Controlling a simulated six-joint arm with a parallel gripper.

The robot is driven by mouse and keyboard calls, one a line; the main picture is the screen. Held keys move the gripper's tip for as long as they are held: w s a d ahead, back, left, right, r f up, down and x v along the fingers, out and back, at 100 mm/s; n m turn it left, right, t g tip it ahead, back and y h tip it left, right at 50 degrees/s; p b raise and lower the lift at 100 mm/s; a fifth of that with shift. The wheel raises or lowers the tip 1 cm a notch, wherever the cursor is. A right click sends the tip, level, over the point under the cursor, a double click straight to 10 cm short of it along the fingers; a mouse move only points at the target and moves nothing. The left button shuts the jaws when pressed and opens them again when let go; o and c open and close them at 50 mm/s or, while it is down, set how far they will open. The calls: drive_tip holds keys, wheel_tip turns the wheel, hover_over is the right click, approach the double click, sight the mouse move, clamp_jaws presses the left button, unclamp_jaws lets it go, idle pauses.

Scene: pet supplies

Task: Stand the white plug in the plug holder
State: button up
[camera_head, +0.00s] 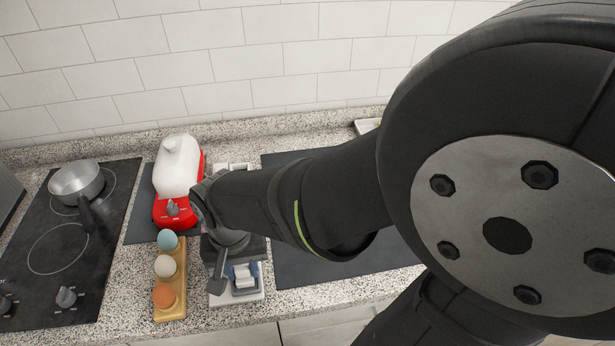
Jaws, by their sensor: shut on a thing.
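My gripper (232,266) is at the end of my dark arm, low over the front of the counter and just right of the egg rack. It is shut on a small white piece that appears to be the white plug (243,272). The gripper and wrist hide part of it. A white base with grey-blue parts (252,296), which may be the plug holder, lies directly under the gripper. I cannot tell whether the plug touches it. Another white edge (238,166) shows behind my arm.
A wooden rack (170,311) with blue, white and orange eggs stands close to the left. Behind it is a red and white appliance (178,180). A cooktop (60,250) with a pan (76,183) is at far left. A dark mat (330,268) lies right, partly under my arm.

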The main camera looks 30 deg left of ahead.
sight(242, 268)
drive_tip(key=shift+f, duration=0.2)
drive_tip(key=shift+f, duration=0.1)
drive_tip(key=o, duration=1)
drive_tip(key=shift+c, duration=0.2)
wheel_tip(242, 268, up, 12)
drive_tip(key=shift+r, duration=0.2)
drive_tip(key=shift+f, duration=4.55)
